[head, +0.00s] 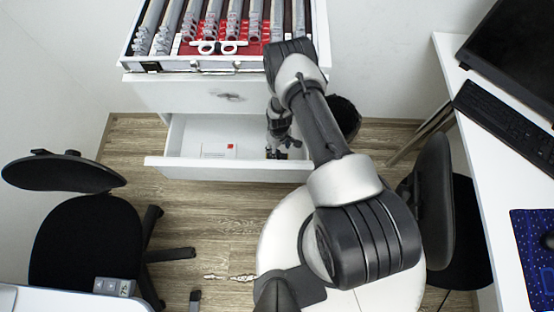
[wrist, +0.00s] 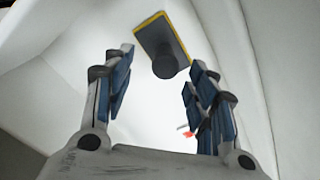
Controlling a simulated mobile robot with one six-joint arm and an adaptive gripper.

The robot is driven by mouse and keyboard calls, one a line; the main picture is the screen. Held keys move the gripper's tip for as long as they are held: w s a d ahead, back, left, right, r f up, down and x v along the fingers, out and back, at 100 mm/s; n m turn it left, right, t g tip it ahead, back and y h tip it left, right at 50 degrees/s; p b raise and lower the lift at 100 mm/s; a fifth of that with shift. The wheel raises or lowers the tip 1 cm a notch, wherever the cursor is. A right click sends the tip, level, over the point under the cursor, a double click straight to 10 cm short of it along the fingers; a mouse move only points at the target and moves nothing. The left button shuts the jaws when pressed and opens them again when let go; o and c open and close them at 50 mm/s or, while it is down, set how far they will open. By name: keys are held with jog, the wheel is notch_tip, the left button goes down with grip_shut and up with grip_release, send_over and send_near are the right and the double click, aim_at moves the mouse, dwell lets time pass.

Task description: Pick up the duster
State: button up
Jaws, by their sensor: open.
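My gripper (head: 281,140) reaches down into the right part of the open white drawer (head: 180,168). In the wrist view my gripper (wrist: 162,62) is open, with blue pads on both fingers and nothing held between them. A flat dark grey rectangular thing with a yellow edge and a round dark knob, which looks like the duster (wrist: 158,36), lies in the drawer beyond the fingertips. Its knob shows between the two fingers. Whether any finger touches it I cannot tell. In the head view the gripper and arm largely hide that spot.
Above, a white cabinet top holds a lens case (head: 225,25). Black chairs (head: 85,235) stand at left and right, and a white desk (head: 497,190) with keyboard (head: 505,125) is at right. Wood floor is clear before the drawer.

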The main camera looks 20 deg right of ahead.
jog(key=f+b, duration=0.2)
jog(key=f, duration=0.3)
jog(key=shift+s+a+f+b, duration=0.1)
jog(key=shift+a+f+b, duration=0.15)
jog(key=shift+a+b, duration=0.15)
jog(key=shift+r, duration=0.1)
jog(key=shift+c, duration=0.3)
grip_shut()
